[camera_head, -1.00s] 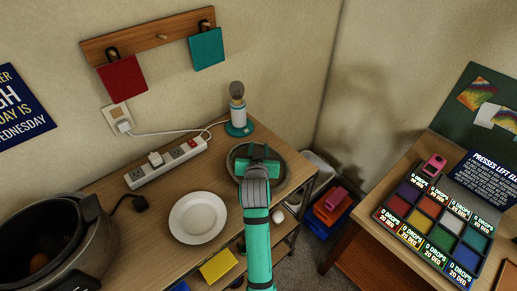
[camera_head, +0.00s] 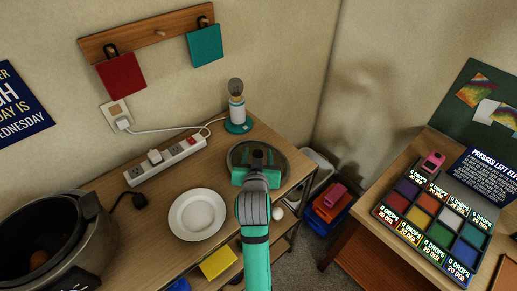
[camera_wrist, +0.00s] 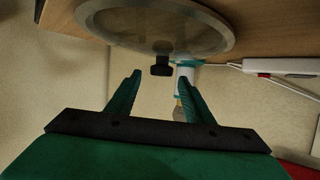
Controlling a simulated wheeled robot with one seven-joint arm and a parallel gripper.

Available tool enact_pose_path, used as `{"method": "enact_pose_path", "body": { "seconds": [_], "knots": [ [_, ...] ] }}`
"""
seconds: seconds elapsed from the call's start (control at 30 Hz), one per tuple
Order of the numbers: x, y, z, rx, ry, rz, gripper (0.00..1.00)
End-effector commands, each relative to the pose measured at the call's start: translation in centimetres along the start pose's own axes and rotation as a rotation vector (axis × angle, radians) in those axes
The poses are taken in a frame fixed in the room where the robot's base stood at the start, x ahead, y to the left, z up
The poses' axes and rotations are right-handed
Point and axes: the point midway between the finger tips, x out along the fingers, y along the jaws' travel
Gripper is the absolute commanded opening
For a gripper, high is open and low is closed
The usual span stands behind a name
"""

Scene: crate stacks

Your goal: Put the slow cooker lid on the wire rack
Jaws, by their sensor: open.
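The slow cooker lid (camera_head: 240,156) is a round glass disc with a metal rim and a dark knob (camera_head: 257,155). It lies on the wooden table near the corner. In the wrist view the lid (camera_wrist: 110,22) fills the top, and its knob (camera_wrist: 160,70) shows just beyond my fingertips, roughly between them. My gripper (camera_head: 256,170) is at the near side of the lid. In the wrist view my gripper (camera_wrist: 160,85) is open and empty, its two green fingers apart. I cannot make out a wire rack in either view.
The open slow cooker (camera_head: 92,240) stands at the left. A white plate (camera_head: 198,214), a power strip (camera_head: 165,160) and a lamp (camera_head: 237,112) share the table. A second table with a colour-square panel (camera_head: 435,222) is at right. Bins (camera_head: 330,205) stand between.

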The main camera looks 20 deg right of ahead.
Motion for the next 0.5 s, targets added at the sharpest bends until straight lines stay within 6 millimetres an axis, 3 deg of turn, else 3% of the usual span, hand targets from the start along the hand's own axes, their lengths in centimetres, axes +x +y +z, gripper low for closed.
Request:
{"method": "enact_pose_path", "body": {
  "seconds": [0.2, 0.5],
  "knots": [
    [-3.6, 0.0, 0.0, 0.0, 0.0, 0.001, 0.47],
    [-5.3, 0.1, 0.0, 0.0, 0.0, 0.001, 0.47]
  ]
}}
